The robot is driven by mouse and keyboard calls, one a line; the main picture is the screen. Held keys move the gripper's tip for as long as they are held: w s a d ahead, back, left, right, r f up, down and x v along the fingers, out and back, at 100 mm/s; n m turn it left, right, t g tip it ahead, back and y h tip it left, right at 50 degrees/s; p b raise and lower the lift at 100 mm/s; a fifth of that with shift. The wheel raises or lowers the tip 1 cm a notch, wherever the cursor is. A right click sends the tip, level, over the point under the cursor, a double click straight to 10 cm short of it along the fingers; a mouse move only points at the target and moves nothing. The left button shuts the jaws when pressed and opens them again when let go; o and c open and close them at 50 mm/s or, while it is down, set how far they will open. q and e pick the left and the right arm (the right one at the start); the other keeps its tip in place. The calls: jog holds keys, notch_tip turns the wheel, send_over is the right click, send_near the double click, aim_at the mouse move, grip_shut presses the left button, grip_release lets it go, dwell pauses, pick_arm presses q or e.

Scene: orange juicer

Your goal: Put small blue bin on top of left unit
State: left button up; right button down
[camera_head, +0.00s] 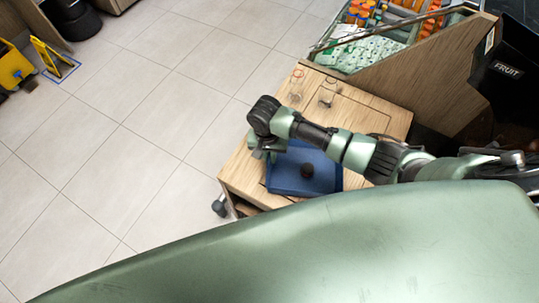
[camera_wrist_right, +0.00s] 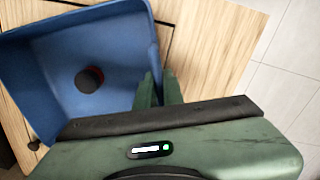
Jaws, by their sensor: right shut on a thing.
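The small blue bin (camera_head: 287,181) is over the wooden top of a low unit on casters (camera_head: 365,110), near its front left edge in the head view. I cannot tell whether it rests on the top or hangs just above it. A small dark round thing with a reddish side (camera_wrist_right: 89,80) lies inside the bin. My right gripper (camera_head: 264,153) is shut on the bin's rim; in the right wrist view its green fingers (camera_wrist_right: 158,90) meet at the bin's wall (camera_wrist_right: 100,22). My left gripper is out of view.
A wooden display crate (camera_head: 430,75) with packed goods stands behind the unit. A dark box marked FRUIT (camera_head: 507,68) is at the right. Tiled floor (camera_head: 130,130) lies open at the left, with a yellow floor sign (camera_head: 48,58) farther off. My green body hides the lower foreground.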

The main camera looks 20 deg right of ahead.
jog(key=c, duration=1.5)
grip_release()
jog(key=shift+c, duration=0.2)
notch_tip(320, 180, up, 12)
jog(key=shift+w+a+b, duration=0.15)
jog(key=shift+a+b, duration=0.1)
jog(key=shift+b, duration=0.1)
jog(key=shift+r, duration=0.1)
